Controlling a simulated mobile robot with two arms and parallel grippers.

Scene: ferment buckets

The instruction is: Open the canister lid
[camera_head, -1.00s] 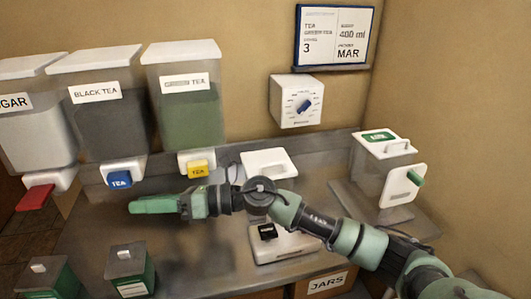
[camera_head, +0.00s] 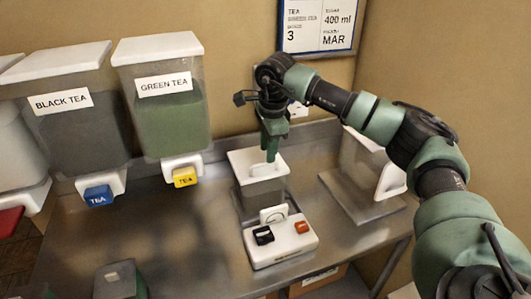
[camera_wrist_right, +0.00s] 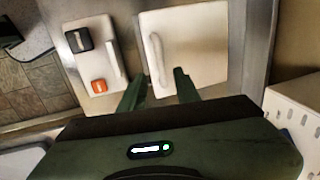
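A clear canister (camera_head: 262,192) with a square white lid (camera_head: 243,163) stands on the metal counter in the head view, and the lid is on it. In the right wrist view the lid (camera_wrist_right: 200,45) shows from above, with a raised white handle (camera_wrist_right: 156,58) along one side. My right gripper (camera_head: 270,153) points down at the lid from above. In the wrist view its two green fingers (camera_wrist_right: 160,78) are apart, with the handle in line with the gap between them. I cannot tell whether they touch it. My left gripper is not in view.
A white device (camera_head: 281,243) with black and orange buttons sits right in front of the canister. Black tea (camera_head: 68,115) and green tea (camera_head: 168,112) dispensers hang at left. Another box (camera_head: 365,165) stands at right. A small container (camera_head: 114,280) is at the front left.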

